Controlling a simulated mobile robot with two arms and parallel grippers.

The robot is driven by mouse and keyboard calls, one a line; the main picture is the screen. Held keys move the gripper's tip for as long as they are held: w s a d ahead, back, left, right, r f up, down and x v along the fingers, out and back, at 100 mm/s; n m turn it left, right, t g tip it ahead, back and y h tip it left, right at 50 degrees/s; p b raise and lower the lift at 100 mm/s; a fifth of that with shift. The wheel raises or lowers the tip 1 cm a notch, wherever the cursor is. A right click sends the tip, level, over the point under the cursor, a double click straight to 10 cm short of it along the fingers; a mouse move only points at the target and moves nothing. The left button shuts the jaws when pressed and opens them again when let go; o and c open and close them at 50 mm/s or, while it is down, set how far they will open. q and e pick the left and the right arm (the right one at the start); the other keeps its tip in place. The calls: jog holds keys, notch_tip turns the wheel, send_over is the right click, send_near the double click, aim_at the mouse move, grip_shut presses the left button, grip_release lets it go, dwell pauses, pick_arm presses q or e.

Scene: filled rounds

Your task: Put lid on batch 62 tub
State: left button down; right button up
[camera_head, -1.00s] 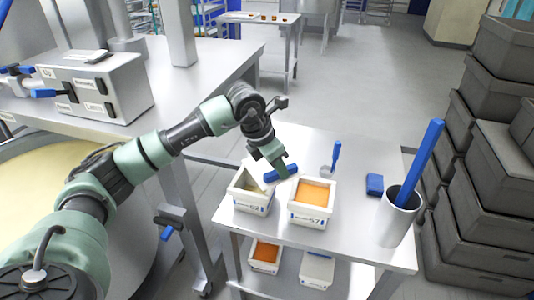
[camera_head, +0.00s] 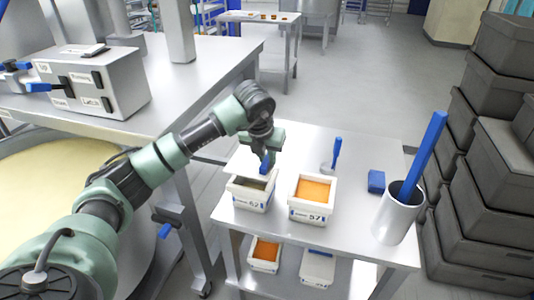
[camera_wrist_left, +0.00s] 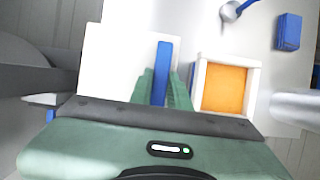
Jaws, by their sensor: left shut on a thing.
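The batch 62 tub (camera_head: 252,205) is white and stands at the left of the small steel table, its front part open and its inside in shadow. My left gripper (camera_head: 266,162) is above its back part, shut on the blue handle of a white square lid (camera_head: 243,163). The lid is over the back of the tub; whether it touches the rim I cannot tell. In the left wrist view the lid (camera_wrist_left: 115,62) is flat below the fingers and hides the tub. The 57 tub (camera_head: 309,215), open with orange filling, stands just right. My right gripper is not in view.
A blue-handled tool (camera_head: 335,157), a blue block (camera_head: 376,181) and a steel cylinder (camera_head: 397,222) holding a long blue rod are on the table (camera_head: 350,230). An orange-filled tub (camera_head: 264,256) and a lidded tub (camera_head: 317,268) are on the lower shelf. Grey crates (camera_head: 470,210) stack at right.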

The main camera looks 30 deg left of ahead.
pick_arm(q)
jog(key=shift+f+b, duration=1.55)
jog(key=shift+f, duration=1)
jog(key=c, duration=1.3)
grip_release()
jog(key=shift+o, duration=0.2)
jog(key=o, duration=0.5)
